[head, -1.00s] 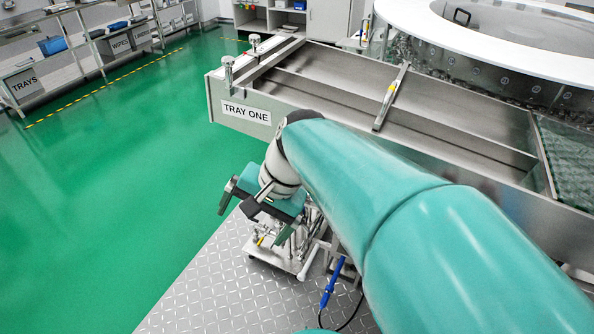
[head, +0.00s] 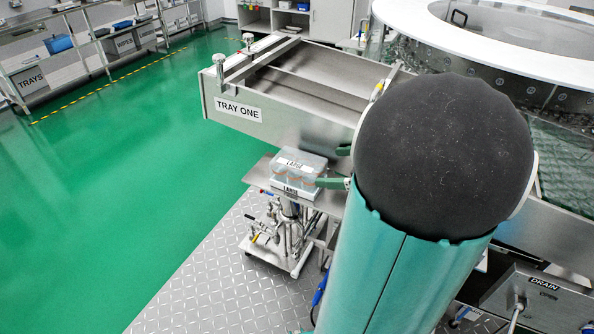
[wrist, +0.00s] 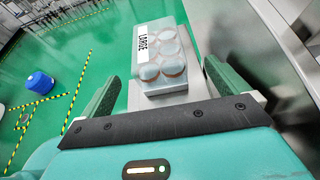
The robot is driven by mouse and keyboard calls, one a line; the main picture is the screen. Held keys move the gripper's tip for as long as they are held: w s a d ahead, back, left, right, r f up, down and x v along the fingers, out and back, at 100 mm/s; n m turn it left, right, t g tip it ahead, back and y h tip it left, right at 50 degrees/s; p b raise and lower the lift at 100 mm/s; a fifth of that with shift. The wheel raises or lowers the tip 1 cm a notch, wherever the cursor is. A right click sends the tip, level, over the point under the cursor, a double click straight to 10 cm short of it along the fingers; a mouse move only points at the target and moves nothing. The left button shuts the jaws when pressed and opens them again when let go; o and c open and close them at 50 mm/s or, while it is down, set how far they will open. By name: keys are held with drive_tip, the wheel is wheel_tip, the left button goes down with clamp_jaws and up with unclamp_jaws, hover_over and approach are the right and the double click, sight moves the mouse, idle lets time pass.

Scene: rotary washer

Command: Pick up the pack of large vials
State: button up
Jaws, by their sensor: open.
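The pack of large vials (head: 300,163) is a clear pack with a white label. It sits on a small metal stand labelled LARGE (head: 290,190), below the tray marked TRAY ONE. In the wrist view the pack (wrist: 168,52) shows several round vial tops and its LARGE label, and lies ahead between my two fingers. My gripper (wrist: 162,72) is open and empty, with green fingers on either side of the pack's near end. In the head view my gripper (head: 332,168) is at the pack's right side; my arm hides part of it.
The long metal tray, TRAY ONE (head: 238,108), runs just behind and above the pack. A round washer (head: 480,20) stands at the back right. A drain panel (head: 545,288) is at lower right. Open green floor (head: 120,180) lies to the left.

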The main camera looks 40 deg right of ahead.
sight(304, 166)
drive_tip(key=x, duration=0.9)
drive_tip(key=shift+a+r, duration=0.15)
drive_tip(key=shift+a, duration=0.05)
drive_tip(key=shift+s, duration=0.1)
drive_tip(key=c, duration=1.2)
drive_tip(key=shift+r, duration=0.1)
